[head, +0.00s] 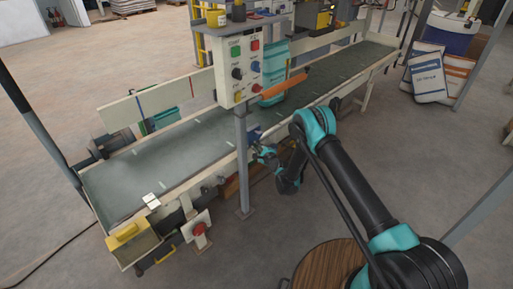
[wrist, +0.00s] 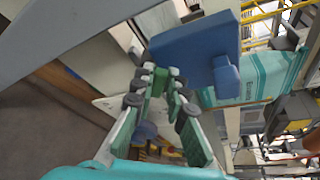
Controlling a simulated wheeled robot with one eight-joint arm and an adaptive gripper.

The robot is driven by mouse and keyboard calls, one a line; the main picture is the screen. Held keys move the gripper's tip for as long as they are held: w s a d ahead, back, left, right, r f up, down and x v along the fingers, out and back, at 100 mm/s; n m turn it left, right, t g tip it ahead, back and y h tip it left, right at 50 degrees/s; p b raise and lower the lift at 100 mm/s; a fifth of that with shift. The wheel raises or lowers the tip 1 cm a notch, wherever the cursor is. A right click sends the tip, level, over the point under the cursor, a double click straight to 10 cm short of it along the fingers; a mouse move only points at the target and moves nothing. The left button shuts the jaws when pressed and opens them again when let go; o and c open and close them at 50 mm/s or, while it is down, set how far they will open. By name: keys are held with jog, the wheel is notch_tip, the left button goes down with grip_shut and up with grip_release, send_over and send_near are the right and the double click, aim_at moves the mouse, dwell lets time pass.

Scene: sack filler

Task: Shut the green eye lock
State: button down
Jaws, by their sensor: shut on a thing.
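My gripper (wrist: 164,80) is in the middle of the wrist view, its two green-padded fingers closed together at the tips. A small green piece, apparently the green eye lock (wrist: 158,82), shows between the tips. It is mostly covered by the fingers, and I cannot tell its angle. A blue block with a small blue knob (wrist: 200,50) stands just beyond the tips. In the head view my gripper (head: 262,152) is at the near side of the conveyor, beside the small blue block (head: 254,134). The lock is too small to make out there.
The conveyor (head: 190,145) runs diagonally, with a control panel (head: 243,70) on a post close to the left of my gripper. An orange bar (head: 284,87) and a teal sack (head: 271,68) are above and behind. A round wooden top (head: 325,268) is at the bottom. Floor is open left.

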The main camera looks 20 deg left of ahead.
jog(key=c, duration=1.5)
grip_release()
jog(key=shift+c, duration=0.2)
